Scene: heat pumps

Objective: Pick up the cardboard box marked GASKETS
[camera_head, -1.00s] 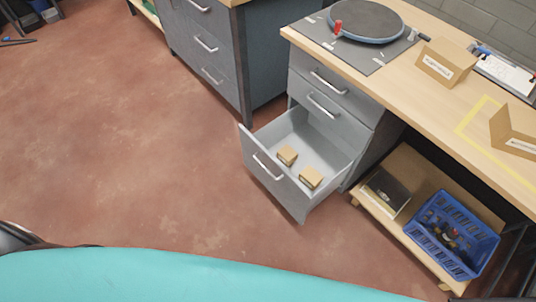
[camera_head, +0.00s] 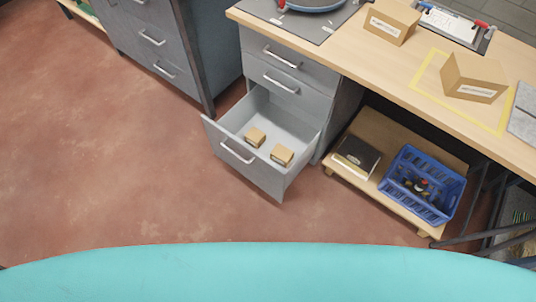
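Several cardboard boxes are in view, and their labels are too small to read. One small box (camera_head: 255,137) and another small box (camera_head: 282,155) lie in the open bottom drawer (camera_head: 240,163) of the grey cabinet. A larger box (camera_head: 391,22) stands on the workbench near its back. Another larger box (camera_head: 474,78) stands on the workbench inside a yellow taped outline. I cannot tell which one is marked GASKETS. Neither of my grippers is in view.
A low wooden shelf (camera_head: 385,193) below holds a blue crate (camera_head: 424,184) and a dark box (camera_head: 356,155). The reddish floor (camera_head: 90,170) at left is open.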

